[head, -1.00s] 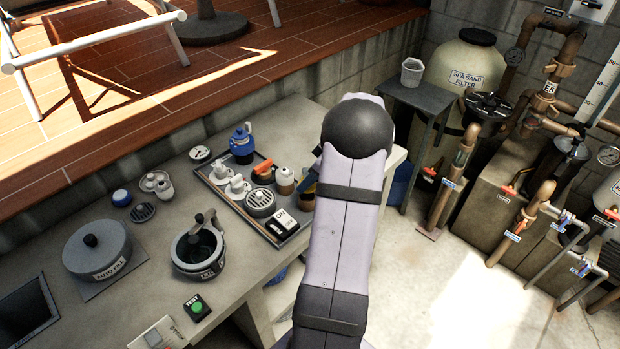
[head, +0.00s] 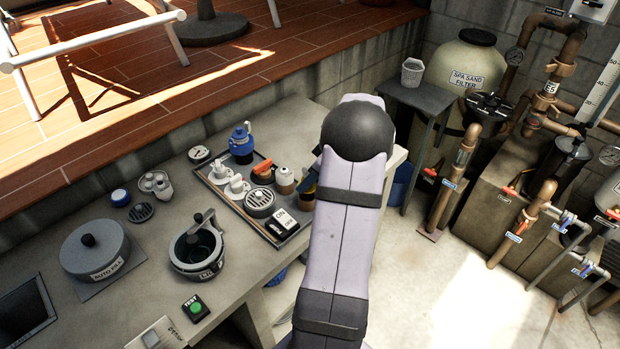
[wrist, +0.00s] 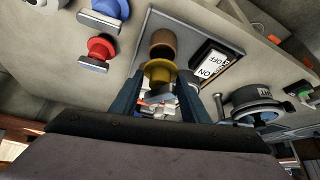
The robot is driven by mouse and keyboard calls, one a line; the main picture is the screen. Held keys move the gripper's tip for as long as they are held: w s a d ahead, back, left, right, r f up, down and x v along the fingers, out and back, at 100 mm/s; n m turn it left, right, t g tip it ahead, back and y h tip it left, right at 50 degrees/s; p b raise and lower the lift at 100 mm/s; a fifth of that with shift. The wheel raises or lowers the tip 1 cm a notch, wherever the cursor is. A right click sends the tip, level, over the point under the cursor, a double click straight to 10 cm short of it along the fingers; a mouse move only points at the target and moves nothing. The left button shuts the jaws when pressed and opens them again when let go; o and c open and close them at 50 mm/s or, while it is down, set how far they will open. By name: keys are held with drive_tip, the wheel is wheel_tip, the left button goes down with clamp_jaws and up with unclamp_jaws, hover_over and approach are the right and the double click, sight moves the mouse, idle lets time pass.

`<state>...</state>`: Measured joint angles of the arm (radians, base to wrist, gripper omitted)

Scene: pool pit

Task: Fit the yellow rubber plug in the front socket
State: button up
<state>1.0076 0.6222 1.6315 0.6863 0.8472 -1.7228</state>
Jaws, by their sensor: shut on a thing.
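The yellow rubber plug (wrist: 158,72) is between the two blue fingers of my gripper (wrist: 158,92) in the wrist view. My gripper is shut on it. A brown round fitting (wrist: 162,42) shows just beyond the plug, close to it in the picture; whether they touch I cannot tell. I cannot make out which opening is the front socket.
A black-and-white ON/OFF switch (head: 282,222) sits on the tray, and shows beside the plug in the wrist view (wrist: 210,65). A blue pot (head: 241,145), an orange-handled fitting (head: 264,171) and a round grille (head: 260,203) stand nearby. The bench edge lies to the right.

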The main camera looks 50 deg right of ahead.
drive_tip(key=shift+f+b, duration=1.95)
drive_tip(key=shift+b, duration=0.75)
idle(0.5)
drive_tip(key=o, duration=1.3)
drive_tip(key=shift+r, duration=0.2)
drive_tip(key=shift+r+p, duration=1.2)
drive_tip(key=shift+r, duration=1.15)
drive_tip(key=shift+r, duration=0.2)
drive_tip(key=shift+r+p, duration=0.9)
drive_tip(key=shift+r, duration=0.9)
